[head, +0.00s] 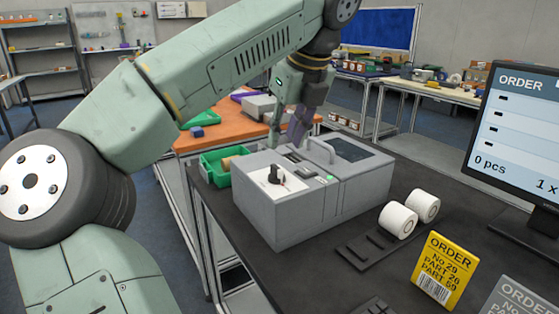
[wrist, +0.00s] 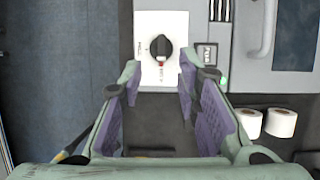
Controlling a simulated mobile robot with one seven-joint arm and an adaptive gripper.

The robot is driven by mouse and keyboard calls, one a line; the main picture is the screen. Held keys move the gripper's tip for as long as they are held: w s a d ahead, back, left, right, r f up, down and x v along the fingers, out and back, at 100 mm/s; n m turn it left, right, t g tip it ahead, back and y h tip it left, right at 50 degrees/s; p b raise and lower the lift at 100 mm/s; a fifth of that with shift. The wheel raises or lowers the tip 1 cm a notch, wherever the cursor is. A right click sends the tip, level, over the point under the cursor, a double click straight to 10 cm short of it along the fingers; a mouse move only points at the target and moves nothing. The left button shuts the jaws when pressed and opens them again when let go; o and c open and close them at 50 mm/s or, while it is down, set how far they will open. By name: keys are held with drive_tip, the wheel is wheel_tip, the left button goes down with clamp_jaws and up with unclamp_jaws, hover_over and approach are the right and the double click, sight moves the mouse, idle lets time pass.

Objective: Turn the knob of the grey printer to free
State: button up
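The grey printer (head: 310,190) stands on the dark table in the head view. Its black knob (head: 273,174) sits on a white plate (head: 268,190) on its left part. In the wrist view the knob (wrist: 161,48) is near the top middle, with a red mark at its lower end, on the white plate (wrist: 148,22). The labels on the plate are too small to read. My gripper (wrist: 158,80) is open and empty, its fingers spread below the knob in the picture and apart from it. In the head view my gripper (head: 297,125) is above the printer's far side.
Two white paper rolls (head: 398,220) (head: 424,204) stand to the right of the printer. A yellow order card (head: 442,270) and a monitor (head: 515,130) are farther right. A green bin (head: 213,166) is behind the printer at left. The printer has a raised handle (head: 320,148).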

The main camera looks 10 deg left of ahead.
sight(277, 167)
drive_tip(key=p+x, duration=0.1)
drive_tip(key=x, duration=0.7)
drive_tip(key=shift+d+f, duration=0.1)
drive_tip(key=shift+w, duration=0.1)
